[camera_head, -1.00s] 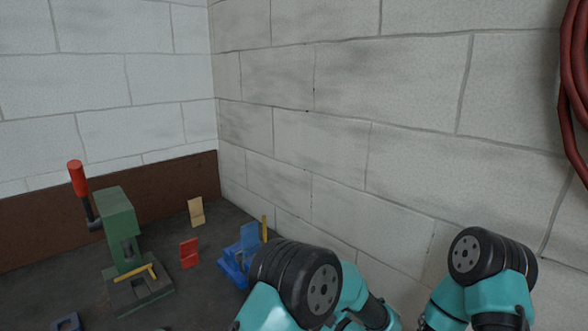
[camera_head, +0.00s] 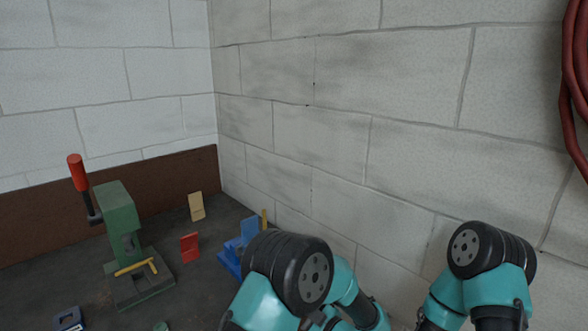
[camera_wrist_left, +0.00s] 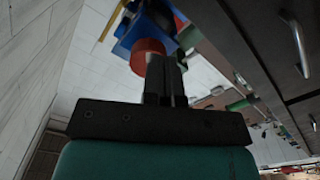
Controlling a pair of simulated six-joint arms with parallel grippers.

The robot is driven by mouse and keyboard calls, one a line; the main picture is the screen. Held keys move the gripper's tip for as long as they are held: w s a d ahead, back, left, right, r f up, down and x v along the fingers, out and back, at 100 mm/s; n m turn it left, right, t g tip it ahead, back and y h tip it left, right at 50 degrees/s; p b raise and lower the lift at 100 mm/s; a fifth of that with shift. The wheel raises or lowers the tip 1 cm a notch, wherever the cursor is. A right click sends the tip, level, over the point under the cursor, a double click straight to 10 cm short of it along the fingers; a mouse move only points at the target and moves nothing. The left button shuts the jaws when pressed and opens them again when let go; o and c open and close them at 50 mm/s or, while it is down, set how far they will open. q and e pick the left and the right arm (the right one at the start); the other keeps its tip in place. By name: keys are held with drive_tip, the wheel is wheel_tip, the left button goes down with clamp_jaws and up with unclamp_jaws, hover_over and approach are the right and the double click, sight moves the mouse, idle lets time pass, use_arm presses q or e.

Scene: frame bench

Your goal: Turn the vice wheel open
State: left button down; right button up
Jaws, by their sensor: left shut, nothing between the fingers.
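The blue vice (camera_head: 232,262) stands on the bench in the head view, its front partly hidden behind my left arm. In the left wrist view the blue vice body (camera_wrist_left: 137,32) is at the top, with a round red part (camera_wrist_left: 148,53), apparently the wheel, facing my gripper. My left gripper (camera_wrist_left: 164,62) is shut and empty, its fingertips at the right edge of the red wheel. I cannot tell whether they touch it. In the head view the left gripper is hidden by its arm. My right gripper is out of view.
A green press (camera_head: 122,235) with a red-handled lever (camera_head: 77,172) stands left on the dark bench. A red plate (camera_head: 189,247) and a tan plate (camera_head: 196,206) stand between press and vice. A block wall (camera_head: 400,110) rises close behind. A red hose (camera_head: 574,90) hangs at right.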

use_arm(q)
drive_tip(key=x, duration=0.4)
drive_tip(key=shift+w+a+r, duration=0.1)
drive_tip(key=shift+w+a, duration=0.05)
drive_tip(key=shift+w, duration=0.2)
drive_tip(key=shift+w+r, duration=0.1)
drive_tip(key=shift+r, duration=0.05)
idle(0.3)
drive_tip(key=shift+w+d+r, duration=0.4)
drive_tip(key=shift+w+r, duration=0.05)
idle(0.5)
drive_tip(key=shift+w+d+f, duration=0.1)
drive_tip(key=shift+d+f, duration=0.05)
drive_tip(key=shift+f, duration=0.2)
idle(0.5)
drive_tip(key=v, duration=0.6)
drive_tip(key=shift+f, duration=0.25)
